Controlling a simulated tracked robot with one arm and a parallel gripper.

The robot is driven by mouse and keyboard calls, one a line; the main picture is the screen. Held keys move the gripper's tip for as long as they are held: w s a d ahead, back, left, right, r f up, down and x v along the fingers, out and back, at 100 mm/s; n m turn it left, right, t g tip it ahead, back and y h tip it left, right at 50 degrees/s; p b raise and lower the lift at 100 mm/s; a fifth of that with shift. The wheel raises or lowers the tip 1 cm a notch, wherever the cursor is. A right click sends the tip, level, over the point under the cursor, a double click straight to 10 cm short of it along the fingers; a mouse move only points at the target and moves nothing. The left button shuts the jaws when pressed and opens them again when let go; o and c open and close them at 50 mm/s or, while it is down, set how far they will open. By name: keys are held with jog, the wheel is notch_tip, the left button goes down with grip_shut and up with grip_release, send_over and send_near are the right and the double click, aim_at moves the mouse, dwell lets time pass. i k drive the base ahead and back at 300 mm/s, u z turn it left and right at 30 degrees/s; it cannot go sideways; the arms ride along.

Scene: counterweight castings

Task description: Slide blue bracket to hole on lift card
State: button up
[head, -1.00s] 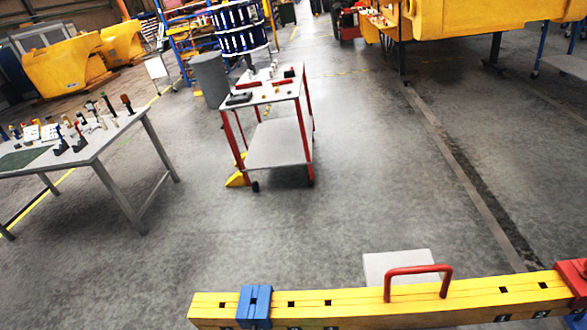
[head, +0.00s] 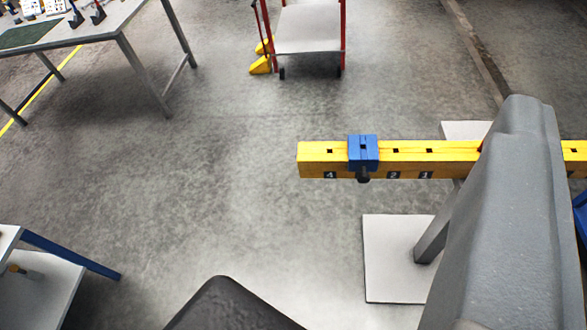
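The blue bracket (head: 363,149) sits around the yellow beam (head: 315,151) near its left end, with a dark knob (head: 363,175) sticking out at its front underside. Small square holes run along the beam's top. Front labels read 4 to the left of the bracket, then 2 and 1 to its right; the bracket hides the front between 4 and 2. No lift card can be made out. No gripper fingers can be recognised. A large grey part, apparently mine, covers the beam's right portion, and a dark rounded shape fills the bottom edge; neither shows a grip on the bracket.
White plates (head: 390,258) stand on the floor below the beam, with a grey post. A red-framed cart (head: 308,30) stands at the back, a table (head: 95,33) at upper left, and a blue-legged bench (head: 45,280) at lower left. Floor left of the beam is clear.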

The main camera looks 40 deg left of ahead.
aim_at(364, 161)
jog(key=u, duration=0.5)
jog(key=i, duration=0.25)
jog(key=z, duration=1.2)
jog(key=k, duration=0.5)
jog(key=u, duration=0.1)
